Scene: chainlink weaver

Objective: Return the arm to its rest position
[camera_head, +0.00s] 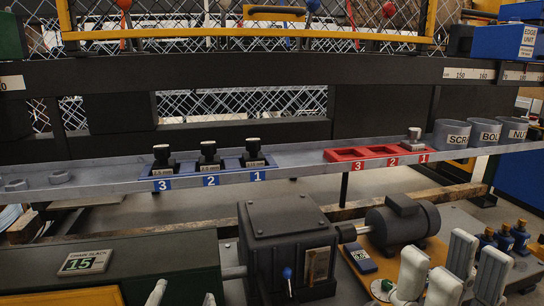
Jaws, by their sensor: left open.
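My left gripper (183,297) shows only at the bottom edge in the head view. Its two pale fingertips stand apart with nothing between them. They are in front of the dark green box and left of the dark gearbox. The rest of that arm is below the frame.
A grey rail carries a blue rack (215,178) with several black tools and a red rack (378,157) with one grey piece near slot 1. Grey bins (452,135) stand at right.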

